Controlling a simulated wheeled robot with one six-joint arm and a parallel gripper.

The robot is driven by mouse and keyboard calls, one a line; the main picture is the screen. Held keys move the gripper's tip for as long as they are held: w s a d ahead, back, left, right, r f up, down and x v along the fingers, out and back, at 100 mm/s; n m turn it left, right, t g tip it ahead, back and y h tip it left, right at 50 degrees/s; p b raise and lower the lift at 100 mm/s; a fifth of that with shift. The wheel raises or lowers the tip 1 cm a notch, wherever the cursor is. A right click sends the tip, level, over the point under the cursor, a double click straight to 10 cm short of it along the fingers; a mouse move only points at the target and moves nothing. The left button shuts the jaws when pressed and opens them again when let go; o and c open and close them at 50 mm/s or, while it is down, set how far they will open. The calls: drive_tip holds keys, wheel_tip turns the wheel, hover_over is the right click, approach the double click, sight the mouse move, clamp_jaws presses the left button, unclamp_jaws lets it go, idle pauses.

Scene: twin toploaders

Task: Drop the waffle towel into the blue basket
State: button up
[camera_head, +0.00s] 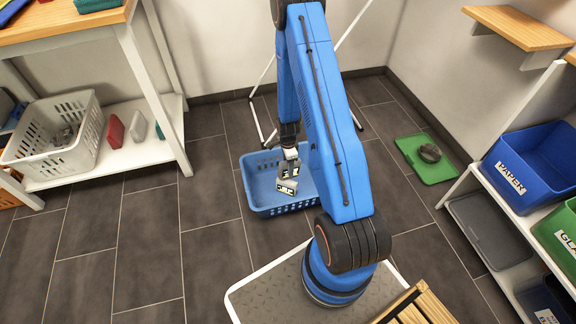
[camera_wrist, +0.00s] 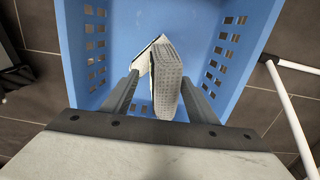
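The waffle towel (camera_wrist: 168,83) is pale grey with a fine waffle texture and looks folded in the wrist view. My gripper (camera_wrist: 161,78) has a finger on either side of it, and the fingers look closed against it. The blue basket (camera_head: 245,188) stands on the floor, and its perforated walls (camera_wrist: 75,55) surround the towel in the wrist view. My gripper (camera_head: 287,187) points down over the basket in the head view.
A shelf unit at left holds a white basket (camera_head: 88,150) and small items. A green tray (camera_head: 425,168) with a dark grey item lies on the floor at right. A blue PAPER bin (camera_head: 510,180) and a green bin (camera_head: 552,235) stand on the right rack. The floor left of the basket is clear.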

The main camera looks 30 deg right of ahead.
wheel_tip(320, 180, up, 17)
drive_tip(key=shift+r, duration=0.2)
idle(0.7)
idle(0.4)
